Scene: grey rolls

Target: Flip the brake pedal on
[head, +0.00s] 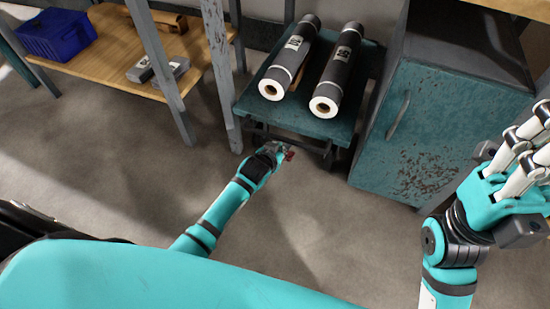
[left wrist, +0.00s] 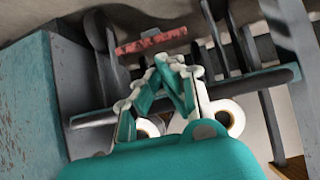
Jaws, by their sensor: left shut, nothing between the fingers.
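The red brake pedal (head: 289,154) is low under the front edge of the teal cart (head: 338,128). My left gripper (head: 276,148) is shut and empty, right beside the pedal in the head view. In the left wrist view its fingers (left wrist: 172,66) converge close to the bar; I cannot tell whether they touch it. My right gripper (head: 522,150) is raised at the right, away from the cart, partly cut off by the picture edge.
Two grey rolls (head: 340,70) lie on the cart. A teal cabinet (head: 440,110) stands close on its right. A wooden-shelf table (head: 110,60) with a blue crate (head: 58,34) is at the left, its grey legs near the cart. The floor in front is clear.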

